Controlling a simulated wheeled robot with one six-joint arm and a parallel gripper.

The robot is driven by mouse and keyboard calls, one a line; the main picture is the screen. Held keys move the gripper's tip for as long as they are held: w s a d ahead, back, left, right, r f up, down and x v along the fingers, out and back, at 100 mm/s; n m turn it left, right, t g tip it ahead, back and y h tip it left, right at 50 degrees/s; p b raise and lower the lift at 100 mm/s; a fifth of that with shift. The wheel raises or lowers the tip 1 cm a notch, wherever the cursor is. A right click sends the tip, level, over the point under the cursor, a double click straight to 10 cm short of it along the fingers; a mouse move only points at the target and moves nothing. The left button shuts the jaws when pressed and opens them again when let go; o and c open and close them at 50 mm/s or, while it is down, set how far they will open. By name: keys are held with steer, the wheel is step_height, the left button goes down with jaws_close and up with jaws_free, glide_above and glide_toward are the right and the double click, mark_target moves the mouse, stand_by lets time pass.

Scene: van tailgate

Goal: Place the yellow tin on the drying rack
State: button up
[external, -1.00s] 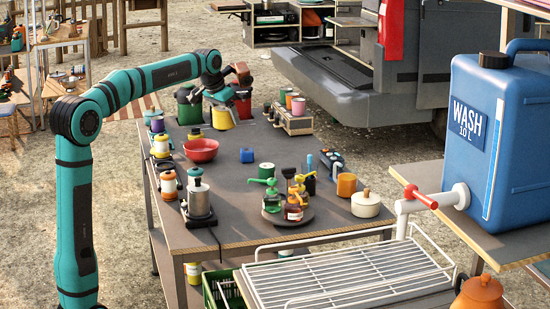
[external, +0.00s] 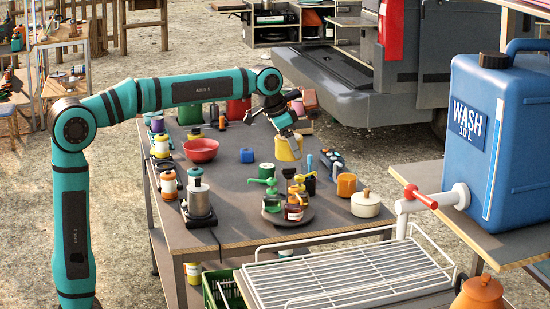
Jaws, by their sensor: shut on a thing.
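The yellow tin (external: 287,150) hangs from my gripper (external: 285,133), above the far right part of the table. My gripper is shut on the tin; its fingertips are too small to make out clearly. The drying rack (external: 350,277) is a white wire rack at the front right, beyond the table's near edge. Its visible wire surface is empty. The tin is apart from the rack, well behind it in the picture.
The grey table (external: 240,205) holds a red bowl (external: 201,150), a turntable with several bottles, a white lidded pot (external: 366,204) and an orange cup (external: 346,185). A blue water container (external: 515,140) with a red-handled tap stands right of the rack.

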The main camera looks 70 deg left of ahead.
steer(key=s+d+m+g+h, duration=0.1)
steer(key=s+d+m, duration=0.35)
steer(key=d, duration=1.65)
steer(key=s+d+m+h, duration=0.2)
steer(key=s+d+m, duration=0.25)
steer(key=d, duration=1.55)
steer(key=shift+n, duration=0.4)
steer(key=f, duration=1)
steer(key=shift+s+d+f, duration=0.25)
steer(key=shift+d+f, duration=0.1)
steer(key=shift+d, duration=0.05)
steer(key=shift+f, duration=2.2)
steer(key=shift+f, duration=0.1)
steer(key=o, duration=1.1)
steer(key=v, duration=1.2)
